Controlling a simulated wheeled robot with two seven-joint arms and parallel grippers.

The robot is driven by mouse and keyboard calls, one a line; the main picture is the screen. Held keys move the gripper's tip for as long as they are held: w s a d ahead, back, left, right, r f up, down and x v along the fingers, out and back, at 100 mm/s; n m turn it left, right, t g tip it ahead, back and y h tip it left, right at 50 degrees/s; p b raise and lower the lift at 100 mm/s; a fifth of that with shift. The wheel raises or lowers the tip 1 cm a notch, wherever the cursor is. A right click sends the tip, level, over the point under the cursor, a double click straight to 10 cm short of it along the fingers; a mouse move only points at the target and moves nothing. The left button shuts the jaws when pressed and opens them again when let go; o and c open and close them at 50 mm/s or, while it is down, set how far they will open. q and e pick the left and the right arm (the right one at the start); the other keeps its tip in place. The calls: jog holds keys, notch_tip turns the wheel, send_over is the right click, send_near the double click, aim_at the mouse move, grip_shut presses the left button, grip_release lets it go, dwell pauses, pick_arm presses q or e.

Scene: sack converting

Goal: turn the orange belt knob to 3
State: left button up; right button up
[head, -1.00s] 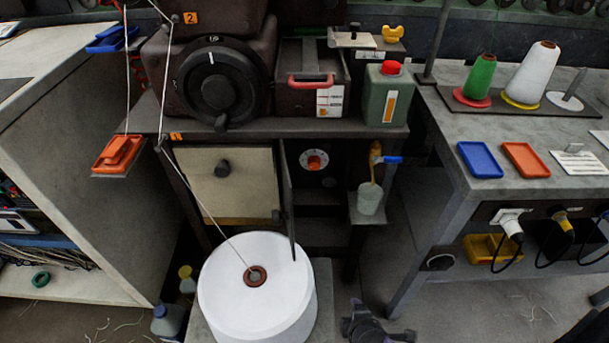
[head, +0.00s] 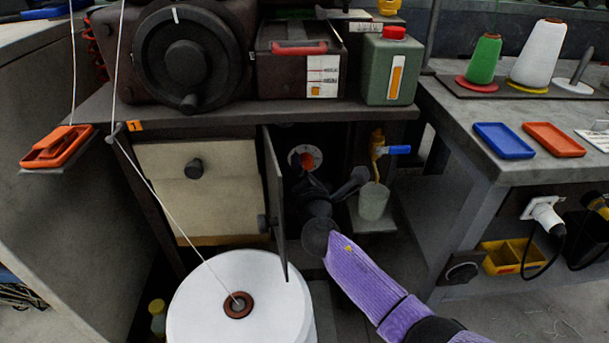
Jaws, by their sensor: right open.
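The orange belt knob (head: 307,161) sits on a white dial inside the dark open compartment under the bench. Its lower part is hidden behind my right gripper, and I cannot read the dial numbers. My right gripper (head: 308,180) is black and open, just in front of and below the knob. I cannot tell whether its fingers touch the knob. My right arm, in a purple sleeve, comes in from the lower right. My left gripper is out of view.
An open door panel (head: 273,195) stands upright just left of my right gripper. A blue-handled valve (head: 394,150) and a grey cup (head: 373,202) are close on the right. A large white thread cone (head: 238,316) stands below, its thread running up left.

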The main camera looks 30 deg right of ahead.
jog(key=shift+w+d, duration=0.15)
jog(key=shift+w, duration=0.15)
grip_shut()
jog(key=shift+m, duration=0.3)
